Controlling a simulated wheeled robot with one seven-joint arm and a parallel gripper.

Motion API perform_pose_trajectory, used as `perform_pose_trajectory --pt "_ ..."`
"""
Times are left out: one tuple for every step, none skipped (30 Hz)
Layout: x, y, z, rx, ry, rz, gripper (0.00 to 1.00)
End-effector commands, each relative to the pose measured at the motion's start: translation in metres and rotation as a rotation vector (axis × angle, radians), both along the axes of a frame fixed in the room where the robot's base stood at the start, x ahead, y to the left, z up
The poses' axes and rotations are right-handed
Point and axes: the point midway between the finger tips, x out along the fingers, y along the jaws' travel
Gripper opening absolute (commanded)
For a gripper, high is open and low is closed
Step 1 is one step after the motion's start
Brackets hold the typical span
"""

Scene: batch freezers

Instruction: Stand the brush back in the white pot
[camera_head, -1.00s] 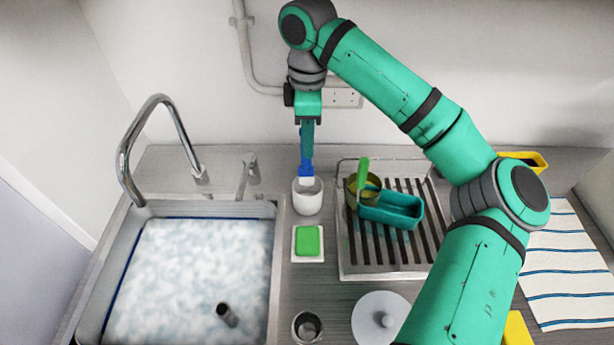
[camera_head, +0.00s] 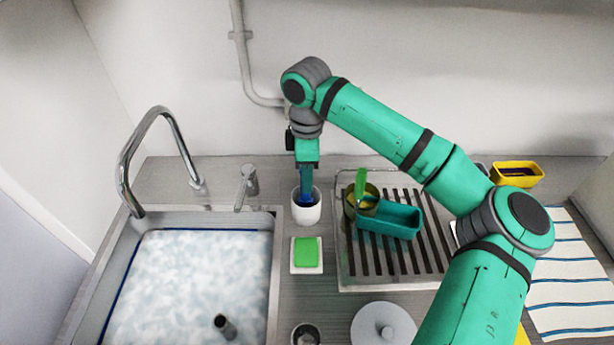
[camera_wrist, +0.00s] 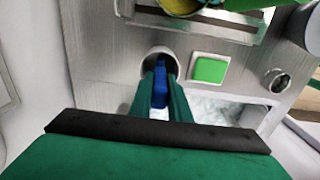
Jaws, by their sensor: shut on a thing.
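The white pot (camera_head: 306,212) stands on the counter between the sink and the draining rack. In the wrist view the pot's rim (camera_wrist: 162,51) shows beyond my fingers. My gripper (camera_head: 306,190) points down at the pot's mouth and is shut on the blue brush (camera_head: 306,199). The brush's blue part also shows between the fingers in the wrist view (camera_wrist: 160,88). The brush looks upright, with its lower end inside the pot. The bristles are hidden by the pot wall, so I cannot tell whether they touch the bottom.
A green sponge on a white dish (camera_head: 306,253) lies in front of the pot. The draining rack (camera_head: 385,275) with a teal tub (camera_head: 390,222) and an olive cup is to the right. The foamy sink (camera_head: 190,280) and its tap (camera_head: 180,140) are to the left.

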Motion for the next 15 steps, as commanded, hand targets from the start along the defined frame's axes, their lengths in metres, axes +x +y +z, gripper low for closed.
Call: perform_pose_trajectory --pt "-0.0003 0.0004 -0.0018 0.001 0.001 0.000 0.00" --pt "-0.0002 0.0003 -0.0016 0.001 0.001 0.000 0.21" --pt "-0.0001 0.0002 -0.0014 0.001 0.001 0.000 0.31" --pt "-0.0002 0.0002 -0.0014 0.001 0.001 0.000 0.35" --pt "-0.0001 0.0001 -0.0013 0.000 0.001 0.000 0.35" --pt "-0.0001 0.0001 -0.0013 0.000 0.001 0.000 0.35" --pt "-0.0001 0.0001 -0.0013 0.000 0.001 0.000 0.35" --pt "-0.0001 0.0001 -0.0012 0.000 0.001 0.000 0.35" --pt "-0.0001 0.0001 -0.0012 0.000 0.001 0.000 0.35" --pt "-0.0001 0.0001 -0.0012 0.000 0.000 0.000 0.35" --pt "-0.0001 0.0000 -0.0012 0.000 0.000 0.000 0.35" --pt "-0.0001 0.0000 -0.0009 0.000 0.000 0.000 0.35" --pt "0.0000 0.0000 -0.0005 0.000 0.000 0.000 0.35" --pt "0.0000 -0.0001 0.0002 0.000 0.000 0.000 0.35" --pt "0.0001 -0.0003 0.0018 -0.001 -0.001 0.000 0.35"
